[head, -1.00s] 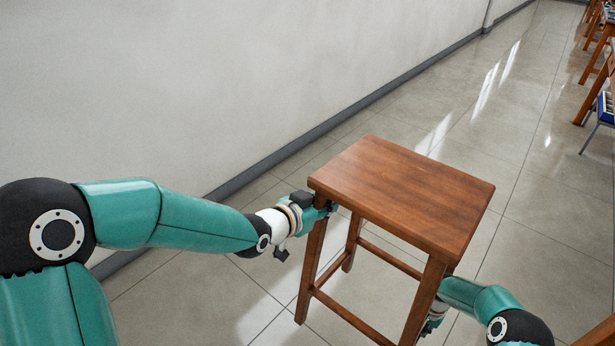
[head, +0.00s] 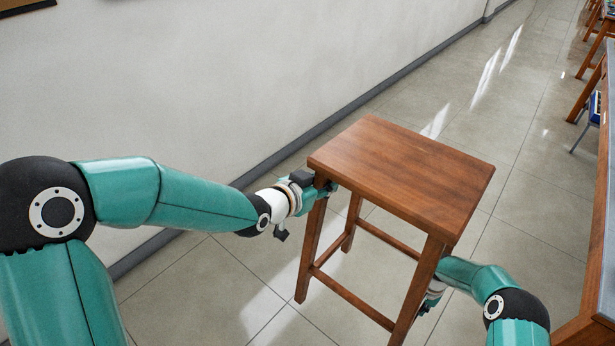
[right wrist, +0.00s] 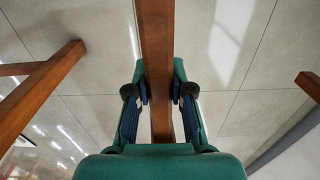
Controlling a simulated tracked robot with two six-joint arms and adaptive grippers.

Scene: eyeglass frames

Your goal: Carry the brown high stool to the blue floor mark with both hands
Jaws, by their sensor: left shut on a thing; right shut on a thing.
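The brown high stool (head: 402,177) is in the middle of the head view, its seat nearly level between my two arms. My left gripper (head: 328,187) is shut on the stool at its left side, just under the seat, where the fingertips are partly hidden. My right gripper (right wrist: 160,98) is shut on one stool leg (right wrist: 157,45), with a finger on each side of it in the right wrist view. In the head view the right gripper is mostly hidden behind the near right leg. No blue floor mark shows in these frames.
A white wall (head: 230,80) with a grey skirting (head: 330,122) runs along the left. Wooden tables (head: 602,215) and a blue item (head: 594,108) stand along the right edge. The tiled floor (head: 480,110) between them is clear ahead.

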